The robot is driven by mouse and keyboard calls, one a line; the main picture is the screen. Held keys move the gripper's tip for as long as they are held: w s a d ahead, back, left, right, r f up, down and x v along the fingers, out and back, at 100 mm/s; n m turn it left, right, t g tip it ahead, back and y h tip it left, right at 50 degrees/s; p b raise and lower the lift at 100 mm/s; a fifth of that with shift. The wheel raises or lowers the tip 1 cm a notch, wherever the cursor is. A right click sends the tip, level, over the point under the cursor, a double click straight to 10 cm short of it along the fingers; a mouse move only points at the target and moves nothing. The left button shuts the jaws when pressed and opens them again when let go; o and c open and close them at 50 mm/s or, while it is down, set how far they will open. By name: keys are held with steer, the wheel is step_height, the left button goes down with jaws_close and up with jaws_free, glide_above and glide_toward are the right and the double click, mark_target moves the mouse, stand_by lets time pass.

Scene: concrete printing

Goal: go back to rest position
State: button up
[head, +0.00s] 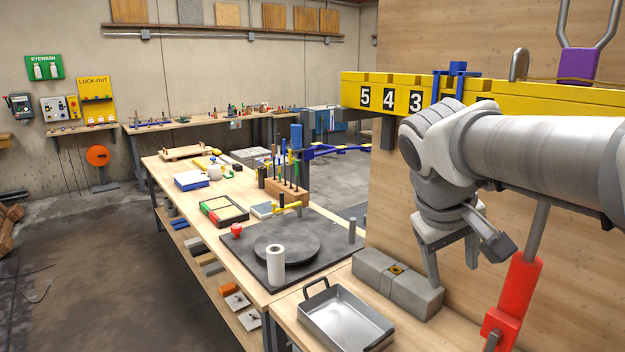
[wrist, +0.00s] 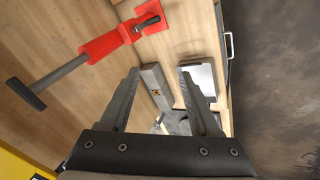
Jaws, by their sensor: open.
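My gripper (head: 452,278) is at the right of the head view and points down. It is above and beside a grey concrete block (head: 398,283) with a small yellow mark on top. In the wrist view, the two fingers of my gripper (wrist: 159,76) are spread apart with nothing between them. The grey block (wrist: 157,86) shows beyond the fingertips there. Whether a finger touches the block cannot be told.
A metal tray (head: 345,322) stands left of the block. A red tool (head: 517,290) with a grey rod is close on the right. A yellow beam (head: 480,105) with locks runs along the wooden panel. A dark plate (head: 322,253) lies on the bench. The floor at left is mostly clear.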

steer(key=s+a+f+m+t+y, duration=0.2)
steer(key=s+a+f+y, duration=0.2)
steer(key=s, duration=0.8)
step_height(320, 180, down, 4)
steer(key=shift+s+a+r, duration=0.25)
steer(key=shift+s+a, duration=0.05)
steer(key=shift+a, duration=0.8)
steer(key=shift+c, duration=1)
steer(key=shift+d, duration=0.1)
